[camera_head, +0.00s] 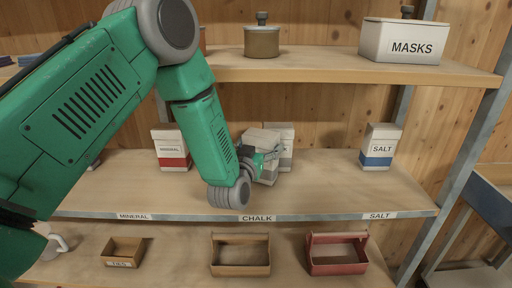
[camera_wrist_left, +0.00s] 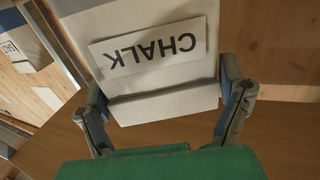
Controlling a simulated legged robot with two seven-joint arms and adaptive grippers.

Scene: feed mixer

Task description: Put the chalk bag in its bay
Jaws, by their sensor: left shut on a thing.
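The chalk bag (camera_head: 262,138) is a pale bag at the middle of the shelf, above the CHALK label (camera_head: 257,218). My left gripper (camera_head: 268,160) is shut on it, and the arm hides part of its front. In the left wrist view, the CHALK print on the bag (camera_wrist_left: 158,85) appears upside down between the two fingers (camera_wrist_left: 168,105). The bag looks slightly tilted in the head view. Whether its base touches the shelf cannot be told. My right gripper is not in view.
Another pale bag (camera_head: 286,140) stands close behind the chalk bag. A red-banded MINERAL bag (camera_head: 170,148) stands left, a blue-banded SALT bag (camera_head: 380,147) right. The upper shelf (camera_head: 330,65) overhangs behind. Shelf space (camera_head: 330,180) between chalk and salt is bare.

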